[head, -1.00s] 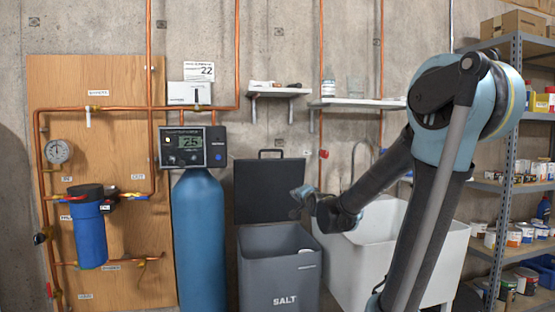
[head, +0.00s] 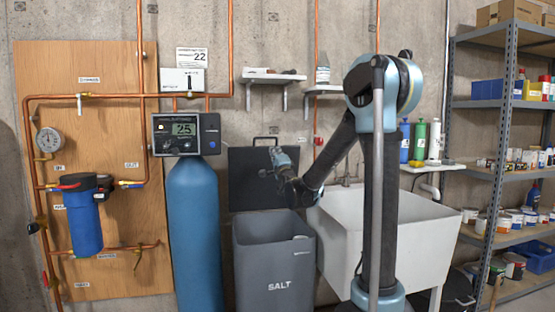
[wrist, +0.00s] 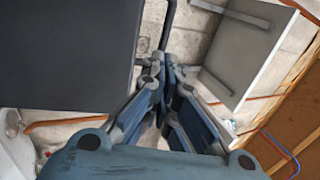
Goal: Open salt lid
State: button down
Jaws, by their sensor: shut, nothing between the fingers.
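The grey salt bin (head: 276,270), marked SALT, stands on the floor with its top open. Its dark lid (head: 243,182) stands upright behind the bin, against the wall, with a bar handle (head: 265,139) on its upper edge. My gripper (head: 274,153) is in front of the lid's right part, above the bin. In the wrist view the lid (wrist: 65,50) fills the left side, and the gripper (wrist: 166,60) has its fingertips together, empty, beside the handle (wrist: 168,22). I cannot tell whether they touch it.
A blue tank (head: 195,235) stands left of the bin. A white sink (head: 335,235) stands close on its right. Small wall shelves (head: 273,78) hang above. A metal rack (head: 496,145) with several cans is at the far right.

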jog(key=x, duration=0.8)
jog(key=shift+w, duration=0.2)
jog(key=shift+a, duration=0.1)
jog(key=w+a+r+g, duration=0.1)
jog(key=w+a+r, duration=0.1)
jog(key=w, duration=0.7)
jog(key=shift+w+a, duration=0.3)
jog(key=shift+a, duration=0.05)
